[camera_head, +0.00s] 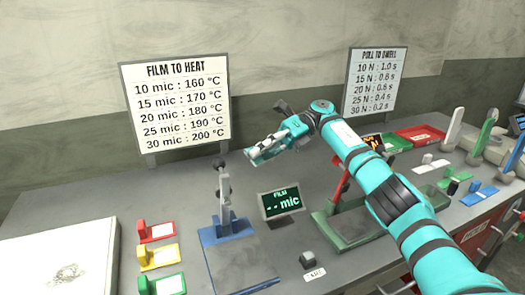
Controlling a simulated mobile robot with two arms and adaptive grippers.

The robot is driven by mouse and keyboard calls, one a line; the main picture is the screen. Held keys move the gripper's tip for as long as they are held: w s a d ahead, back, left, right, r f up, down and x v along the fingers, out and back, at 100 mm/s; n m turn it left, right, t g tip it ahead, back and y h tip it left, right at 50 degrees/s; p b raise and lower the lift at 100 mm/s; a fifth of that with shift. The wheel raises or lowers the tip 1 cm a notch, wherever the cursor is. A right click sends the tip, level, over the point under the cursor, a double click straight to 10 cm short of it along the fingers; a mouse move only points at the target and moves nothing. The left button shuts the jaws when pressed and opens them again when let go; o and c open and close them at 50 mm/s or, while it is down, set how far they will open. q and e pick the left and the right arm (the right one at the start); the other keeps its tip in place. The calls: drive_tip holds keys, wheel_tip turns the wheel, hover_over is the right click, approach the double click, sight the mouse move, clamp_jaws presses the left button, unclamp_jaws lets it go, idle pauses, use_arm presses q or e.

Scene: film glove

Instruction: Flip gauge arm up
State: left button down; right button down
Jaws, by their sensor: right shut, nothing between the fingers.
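The gauge has a blue base plate (238,262) on the table left of centre. Its grey gauge arm (224,192) stands roughly upright at the back of the plate, with a dark knob (221,163) at its top end. The front of the plate is bare. My right gripper (252,156) is shut and empty, pointing left. In the picture it is just to the right of and slightly above the knob, with a visible gap between them. My left gripper is not in view.
A film display (282,203) reading "-- mic" stands right of the gauge. A small dark block (308,258) sits in front. Red, yellow and green holders (158,256) are at left, beside a white panel (60,262). A green-based device (352,225) is partly behind my right arm.

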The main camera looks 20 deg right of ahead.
drive_tip(key=shift+d+r, duration=0.15)
drive_tip(key=shift+d, duration=0.75)
